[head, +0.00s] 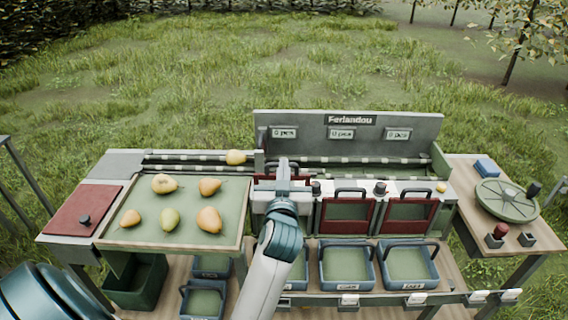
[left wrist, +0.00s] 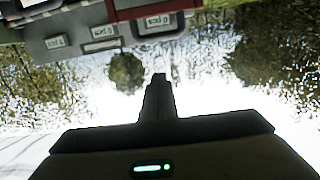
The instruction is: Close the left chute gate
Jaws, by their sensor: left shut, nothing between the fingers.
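The chute unit stands in the middle of the head view. Its left chute gate (head: 262,182) is mostly hidden behind my left gripper; a dark red strip and a dark handle show there, higher than on the other gates. The middle gate (head: 347,229) and right gate (head: 408,228) have dark red frames and black handles and sit lower. My left gripper (head: 283,166) is shut and empty, in front of the left gate; contact cannot be told. In the left wrist view, the shut fingers (left wrist: 159,80) point toward an upside-down counter panel and a red edge. My right gripper is not in view.
A tray (head: 147,237) with several pears stands at left, with another pear (head: 236,157) on the rail behind. Blue crates (head: 347,286) sit below the chutes. Black knobs (head: 380,188) stand between the gates.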

